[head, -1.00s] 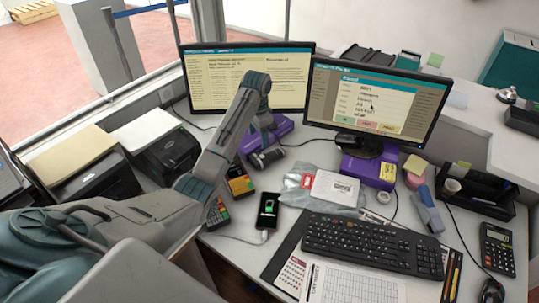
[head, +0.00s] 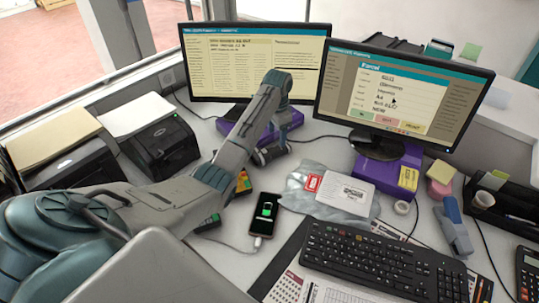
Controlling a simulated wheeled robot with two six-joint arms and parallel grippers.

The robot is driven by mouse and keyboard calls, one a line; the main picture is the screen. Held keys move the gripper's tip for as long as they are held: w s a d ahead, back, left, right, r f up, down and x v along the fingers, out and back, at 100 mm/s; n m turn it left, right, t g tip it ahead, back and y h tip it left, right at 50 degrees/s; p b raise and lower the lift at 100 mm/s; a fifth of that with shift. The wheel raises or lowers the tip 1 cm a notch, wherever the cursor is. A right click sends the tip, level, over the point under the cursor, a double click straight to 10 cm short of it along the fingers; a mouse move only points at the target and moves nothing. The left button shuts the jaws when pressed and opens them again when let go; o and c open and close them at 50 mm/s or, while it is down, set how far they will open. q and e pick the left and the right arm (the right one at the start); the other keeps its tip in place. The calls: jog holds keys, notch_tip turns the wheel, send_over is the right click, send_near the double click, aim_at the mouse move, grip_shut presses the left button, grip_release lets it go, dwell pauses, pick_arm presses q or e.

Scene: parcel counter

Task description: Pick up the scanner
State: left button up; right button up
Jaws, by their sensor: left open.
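The scanner (head: 455,226), a grey and blue handheld device, lies on the desk at the right, beside the keyboard's upper right corner. My left gripper (head: 271,154) hangs at the end of my left arm, near the purple stand of the left monitor. It is open and well to the left of the scanner, not touching it. Its fingers are small and dark in this view, and nothing shows between them. My right gripper is out of view.
The right monitor (head: 400,95) stands behind. A black tray (head: 506,208) and sticky notes (head: 440,173) are close to the scanner.

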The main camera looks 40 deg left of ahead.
aim_at(276, 149)
pick_arm(q)
jog(key=shift+s+f, duration=0.15)
jog(key=shift+f, duration=0.8)
jog(key=shift+f+p, duration=0.55)
jog(key=shift+f, duration=2.4)
jog(key=shift+a, duration=0.1)
jog(key=c, duration=1.2)
jog(key=shift+r, duration=0.1)
